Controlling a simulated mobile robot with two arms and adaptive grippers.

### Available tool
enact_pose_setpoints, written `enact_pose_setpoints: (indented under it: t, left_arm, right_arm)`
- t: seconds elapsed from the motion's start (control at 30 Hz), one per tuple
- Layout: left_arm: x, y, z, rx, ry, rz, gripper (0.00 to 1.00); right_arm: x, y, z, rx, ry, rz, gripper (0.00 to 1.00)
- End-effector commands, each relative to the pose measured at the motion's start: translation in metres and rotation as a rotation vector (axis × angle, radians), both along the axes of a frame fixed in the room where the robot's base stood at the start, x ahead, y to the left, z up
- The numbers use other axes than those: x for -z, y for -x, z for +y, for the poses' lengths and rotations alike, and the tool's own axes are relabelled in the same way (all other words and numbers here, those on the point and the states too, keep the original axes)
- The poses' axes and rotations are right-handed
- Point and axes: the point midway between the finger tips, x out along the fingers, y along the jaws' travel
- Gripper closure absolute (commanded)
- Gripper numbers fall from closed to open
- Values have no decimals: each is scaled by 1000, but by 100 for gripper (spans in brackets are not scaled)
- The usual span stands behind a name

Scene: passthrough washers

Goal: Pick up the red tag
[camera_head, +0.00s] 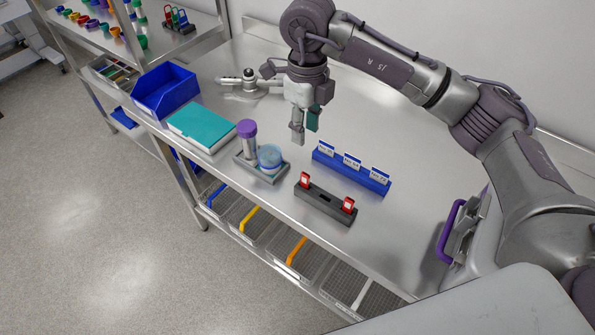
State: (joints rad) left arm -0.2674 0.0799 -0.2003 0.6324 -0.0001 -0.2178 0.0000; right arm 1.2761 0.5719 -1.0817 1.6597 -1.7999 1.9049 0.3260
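Two red tags stand upright in a dark grey holder (325,199) near the front edge of the steel table. One red tag (305,180) is at the holder's left end and the other red tag (348,205) is at its right end. The slot between them looks empty. My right gripper (305,134) points down over the table, behind and above the holder, apart from both tags. Its fingers look parted, one grey and one with a teal face, and I see no tag between them. My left gripper is out of view.
A blue rack (351,172) with white labels stands behind the holder. A grey tray (261,171) with a purple-capped tube and a round blue-lidded jar is to the left. The table's right part is mostly clear.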

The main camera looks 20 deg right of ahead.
Motion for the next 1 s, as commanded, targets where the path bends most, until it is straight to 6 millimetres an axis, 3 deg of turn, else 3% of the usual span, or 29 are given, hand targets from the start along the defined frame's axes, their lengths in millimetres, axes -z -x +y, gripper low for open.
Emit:
enact_pose_setpoints:
  t: [0.07, 0.13, 0.3, 0.4, 0.53, 0.73, 0.87, 1.0]
  left_arm:
    - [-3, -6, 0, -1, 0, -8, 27]
    - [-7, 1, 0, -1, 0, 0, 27]
    - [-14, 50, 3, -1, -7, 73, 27]
    - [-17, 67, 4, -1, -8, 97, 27]
    - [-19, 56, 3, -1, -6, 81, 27]
    - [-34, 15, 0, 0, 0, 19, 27]
    - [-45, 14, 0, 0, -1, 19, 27]
    - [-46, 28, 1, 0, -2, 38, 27]
  right_arm:
    - [7, 1, -2, 2, 10, 3, 62]
    - [17, 1, -2, 2, 9, 5, 62]
    - [51, 3, -1, 0, 7, 6, 62]
    - [68, 2, -1, 2, 6, 4, 62]
    - [80, 2, -1, 0, 5, 2, 62]
    - [95, 7, 2, -2, 5, 5, 62]
    - [116, 10, 3, 1, 6, 6, 62]
    - [131, 9, 4, 0, 3, 3, 62]
